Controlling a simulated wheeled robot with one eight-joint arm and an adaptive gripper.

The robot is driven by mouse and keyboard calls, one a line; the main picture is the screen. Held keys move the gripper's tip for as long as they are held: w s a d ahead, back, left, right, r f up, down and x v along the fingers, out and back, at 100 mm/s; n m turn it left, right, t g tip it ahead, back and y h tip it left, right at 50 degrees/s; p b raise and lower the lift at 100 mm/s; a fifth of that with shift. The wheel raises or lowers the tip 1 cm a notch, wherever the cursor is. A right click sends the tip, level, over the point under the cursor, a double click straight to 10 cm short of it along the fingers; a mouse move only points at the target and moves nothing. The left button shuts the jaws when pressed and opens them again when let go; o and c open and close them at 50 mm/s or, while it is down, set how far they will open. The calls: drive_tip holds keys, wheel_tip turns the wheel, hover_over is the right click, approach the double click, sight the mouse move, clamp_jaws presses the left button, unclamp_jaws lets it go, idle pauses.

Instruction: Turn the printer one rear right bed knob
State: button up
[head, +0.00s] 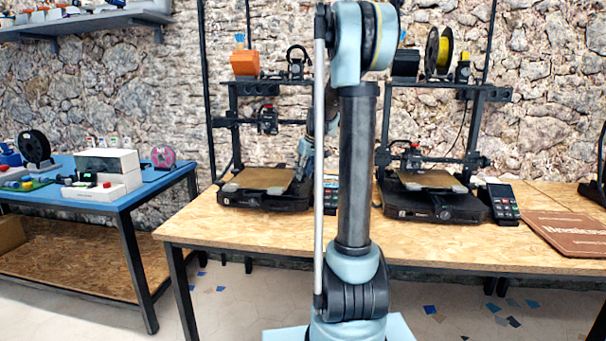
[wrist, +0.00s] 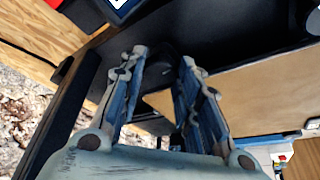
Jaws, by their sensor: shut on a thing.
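The left printer (head: 262,205) stands on the wooden table, with a tan bed plate (head: 262,180) low in its black frame. The plate also shows in the wrist view (wrist: 250,95). My gripper (wrist: 163,62) is at the right side of this bed, toward the rear, mostly behind my own arm in the head view. In the wrist view its two fingers stand on either side of a dark rounded bed knob (wrist: 162,72) by the plate's corner and are shut on it. The knob's outline blends into the black frame. The head view hides the knob.
A second printer (head: 435,195) stands to the right, with a keypad panel (head: 503,203) and brown board (head: 570,234) beside it. A blue table (head: 140,195) with small items is at the left. Black frame posts stand close around my gripper.

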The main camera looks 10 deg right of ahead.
idle(0.4)
drive_tip(key=o, duration=1.1)
drive_tip(key=shift+c, duration=0.2)
drive_tip(key=n, duration=0.2)
drive_tip(key=n+g+y, duration=0.1)
drive_tip(key=n, duration=0.2)
drive_tip(key=shift+w+d+y, duration=0.2)
drive_tip(key=shift+y, duration=0.1)
drive_tip(key=n, duration=0.2)
drive_tip(key=n+g, duration=0.1)
drive_tip(key=n, duration=0.1)
drive_tip(key=shift+w+g+y, duration=0.15)
drive_tip(key=shift+g+y, duration=0.15)
drive_tip(key=shift+y, duration=0.1)
drive_tip(key=v, duration=1.7)
drive_tip(key=shift+r, duration=0.25)
